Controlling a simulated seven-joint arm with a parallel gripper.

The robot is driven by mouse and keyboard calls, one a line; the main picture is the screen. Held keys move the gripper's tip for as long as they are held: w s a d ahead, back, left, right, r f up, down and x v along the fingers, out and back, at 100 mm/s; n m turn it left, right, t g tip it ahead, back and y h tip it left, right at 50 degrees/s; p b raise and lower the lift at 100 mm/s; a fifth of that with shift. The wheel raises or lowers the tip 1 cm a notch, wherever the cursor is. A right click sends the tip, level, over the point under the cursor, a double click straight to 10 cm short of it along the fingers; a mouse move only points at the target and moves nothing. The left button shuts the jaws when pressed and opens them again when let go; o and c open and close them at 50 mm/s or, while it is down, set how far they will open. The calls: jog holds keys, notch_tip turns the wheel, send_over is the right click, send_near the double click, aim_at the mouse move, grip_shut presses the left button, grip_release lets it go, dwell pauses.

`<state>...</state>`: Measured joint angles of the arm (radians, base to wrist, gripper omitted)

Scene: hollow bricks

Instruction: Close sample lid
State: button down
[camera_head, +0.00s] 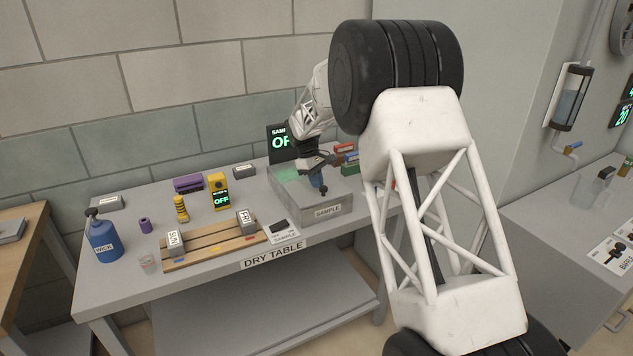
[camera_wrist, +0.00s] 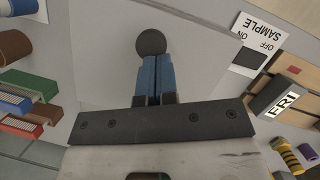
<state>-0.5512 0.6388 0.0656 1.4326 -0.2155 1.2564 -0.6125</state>
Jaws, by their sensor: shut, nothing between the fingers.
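The sample box (camera_head: 328,210) is a grey box with a SAMPLE label on its front, at the right end of the dry table. Its top looks like a flat grey panel (camera_head: 290,190) with a greenish glow at the back left; I cannot tell whether the lid is fully down. The wrist view shows a broad plain grey panel (camera_wrist: 105,50) under my gripper. My gripper (camera_head: 319,188) is over the box top, its blue fingers together with nothing between them. In the wrist view a dark round knob (camera_wrist: 150,42) shows at the fingertips (camera_wrist: 153,62); contact is unclear.
A switch card (camera_head: 283,229) lies in front left. A wooden rack (camera_head: 205,247) with SUN and FRI blocks, a yellow meter (camera_head: 218,193) and a blue WICK bottle (camera_head: 103,240) stand left. Coloured blocks (camera_wrist: 32,85) lie beside the box.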

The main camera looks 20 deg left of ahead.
aim_at(306, 190)
jog(key=shift+w+a, duration=0.2)
jog(key=shift+a, duration=0.55)
jog(key=a, duration=0.1)
jog(key=r, duration=0.1)
jog(key=w+a, duration=0.1)
jog(key=shift+a+r, duration=0.25)
jog(key=shift+a, duration=0.1)
jog(key=s+v, duration=0.1)
jog(key=v, duration=0.8)
jog(key=shift+w, duration=0.4)
jog(key=shift+w, duration=0.1)
jog(key=shift+w+a, duration=0.5)
jog(key=shift+f, duration=0.1)
